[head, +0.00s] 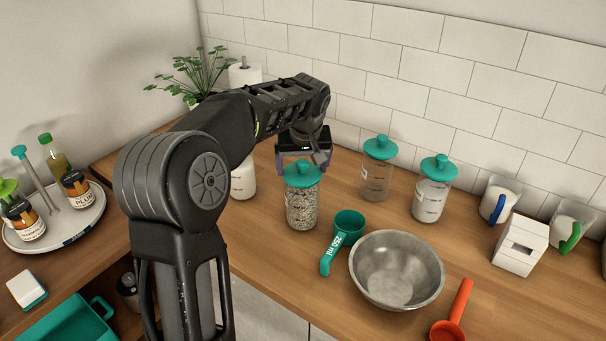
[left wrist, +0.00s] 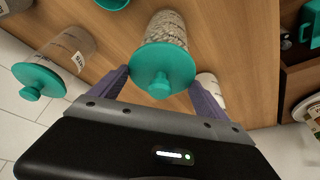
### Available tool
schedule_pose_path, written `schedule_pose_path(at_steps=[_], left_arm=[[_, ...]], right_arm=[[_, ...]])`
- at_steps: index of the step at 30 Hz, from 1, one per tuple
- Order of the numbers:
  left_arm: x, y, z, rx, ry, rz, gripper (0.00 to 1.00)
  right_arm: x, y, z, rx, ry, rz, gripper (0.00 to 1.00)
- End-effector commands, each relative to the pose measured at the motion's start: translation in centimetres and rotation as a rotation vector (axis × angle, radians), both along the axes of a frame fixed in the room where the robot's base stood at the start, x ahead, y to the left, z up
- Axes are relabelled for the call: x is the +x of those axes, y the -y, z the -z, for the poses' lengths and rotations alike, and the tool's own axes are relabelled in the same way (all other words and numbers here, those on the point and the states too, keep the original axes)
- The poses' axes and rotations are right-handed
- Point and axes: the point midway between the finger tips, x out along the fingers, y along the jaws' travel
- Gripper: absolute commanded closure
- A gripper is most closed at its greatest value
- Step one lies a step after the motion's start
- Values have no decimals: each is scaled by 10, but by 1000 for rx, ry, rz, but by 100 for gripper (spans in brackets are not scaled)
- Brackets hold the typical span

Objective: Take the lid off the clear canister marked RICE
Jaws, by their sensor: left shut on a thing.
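A clear canister (head: 302,212) with speckled grain and a teal knobbed lid (head: 302,174) stands upright on the counter; I cannot read a RICE mark on it. My left gripper (head: 301,168) reaches it from behind, shut on the lid. In the left wrist view the fingers (left wrist: 160,78) lie on either side of this lid (left wrist: 163,66), which sits on the canister's top. Two more clear canisters with teal lids stand to the right, a nearly empty one (head: 375,183) and one with white contents (head: 429,203); their labels are too small to read. My right gripper is out of view.
A white container (head: 243,182) stands close left of the held canister. A teal measuring cup (head: 349,223) and a metal bowl (head: 396,270) lie in front to the right. Mugs and a white box (head: 520,243) are at far right. The tiled wall is behind.

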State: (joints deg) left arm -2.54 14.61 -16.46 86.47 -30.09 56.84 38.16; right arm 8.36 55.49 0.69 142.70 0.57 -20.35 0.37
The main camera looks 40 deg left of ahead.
Motion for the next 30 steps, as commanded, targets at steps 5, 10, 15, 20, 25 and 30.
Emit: schedule_pose_path(at_steps=[5, 10, 15, 20, 25, 30], left_arm=[[0, 0, -7, 0, 1, 0, 87], [0, 0, -13, 0, 1, 0, 87], [0, 0, -18, 0, 1, 0, 87], [0, 0, -19, -1, 1, 0, 87], [0, 0, -19, -1, 1, 0, 87], [0, 0, -20, 0, 1, 0, 87]], right_arm=[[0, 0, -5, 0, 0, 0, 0], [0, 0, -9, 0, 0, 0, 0], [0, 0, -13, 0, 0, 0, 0], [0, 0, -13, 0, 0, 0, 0], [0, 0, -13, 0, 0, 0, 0], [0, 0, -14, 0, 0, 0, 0]])
